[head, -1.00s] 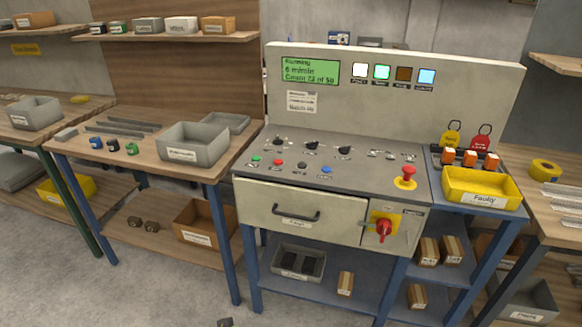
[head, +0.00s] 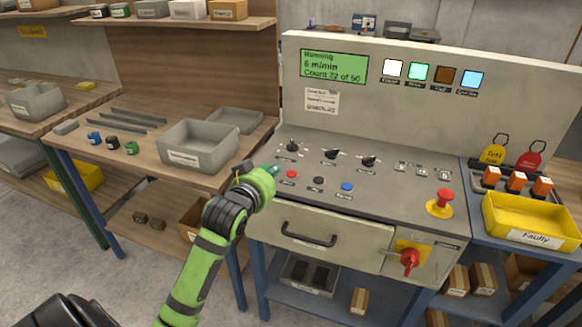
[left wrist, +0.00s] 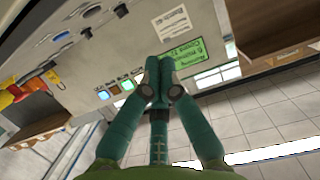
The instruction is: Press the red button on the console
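The console (head: 400,182) has a sloped grey panel with a row of small buttons near its front left. The small red button (head: 291,174) is there, left of a black button (head: 318,181) and a blue button (head: 347,187). My left gripper (head: 274,170) is just left of the red button, over the panel's front left corner; I cannot tell whether it touches the panel. The green button seen earlier is hidden behind it. In the left wrist view its teal fingers (left wrist: 158,68) are together and empty. My right gripper is not in view.
A larger red mushroom button (head: 445,197) on a yellow base stands at the panel's right. A red rotary switch (head: 408,261) is on the front face. A yellow bin (head: 531,239) is at the right, a grey bin (head: 193,157) on the left table.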

